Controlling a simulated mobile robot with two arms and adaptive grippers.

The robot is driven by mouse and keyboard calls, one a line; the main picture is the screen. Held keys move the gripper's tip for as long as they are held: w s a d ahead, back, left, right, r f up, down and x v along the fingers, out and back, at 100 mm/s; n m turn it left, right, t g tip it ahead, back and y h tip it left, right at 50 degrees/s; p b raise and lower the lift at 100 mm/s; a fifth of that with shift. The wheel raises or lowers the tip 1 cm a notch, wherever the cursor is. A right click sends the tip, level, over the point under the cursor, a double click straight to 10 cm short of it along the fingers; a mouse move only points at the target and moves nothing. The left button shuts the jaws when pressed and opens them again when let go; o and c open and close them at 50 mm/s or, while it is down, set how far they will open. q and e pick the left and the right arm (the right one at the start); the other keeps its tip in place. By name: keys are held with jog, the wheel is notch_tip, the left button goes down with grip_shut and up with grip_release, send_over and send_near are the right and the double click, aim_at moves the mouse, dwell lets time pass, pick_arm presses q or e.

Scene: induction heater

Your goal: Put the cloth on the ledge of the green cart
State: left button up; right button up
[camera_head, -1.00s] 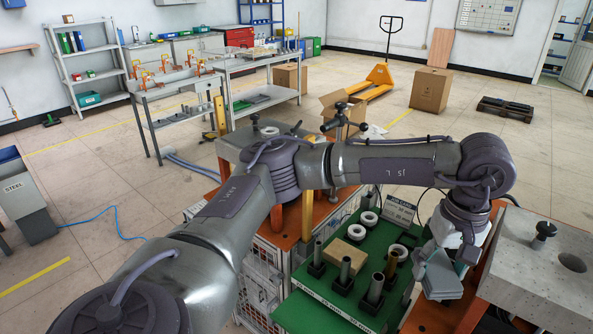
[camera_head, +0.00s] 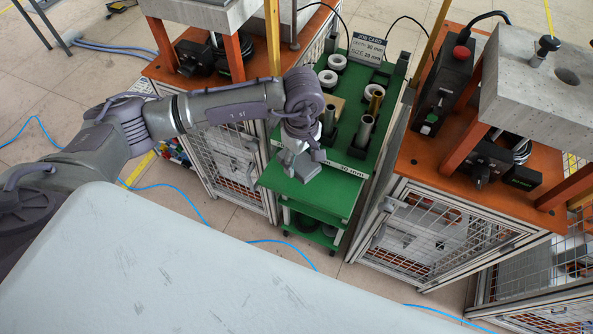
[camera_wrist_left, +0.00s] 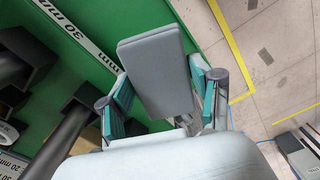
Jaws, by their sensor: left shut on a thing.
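The green cart (camera_head: 383,150) stands between two orange-topped benches. Its bare green front ledge (camera_head: 330,200) lies in front of a white strip marked 30 mm. My left gripper (camera_head: 300,168) is over the left part of this ledge, pointing down. In the left wrist view its teal-padded fingers (camera_wrist_left: 163,98) are shut on a grey folded cloth (camera_wrist_left: 152,62), which looks like a flat, stiff pad. Green cart surface shows behind the cloth in that view. Whether the cloth touches the ledge cannot be told. My right gripper is not in view.
Right of the cart is an orange bench (camera_head: 425,160) with a control box (camera_head: 444,88). The ledge's right part is clear.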

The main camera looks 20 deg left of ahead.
pick_arm(q)
notch_tip(320, 180, down, 2)
jog(key=shift+d+f, duration=0.15)
jog(key=shift+f, duration=0.05)
notch_tip(320, 180, down, 4)
jog(key=shift+f+p, duration=0.1)
jog(key=shift+p, duration=0.3)
jog(key=shift+f+b, duration=0.2)
jog(key=shift+b, duration=0.1)
jog(key=o, duration=0.7)
jog(key=shift+r, duration=0.1)
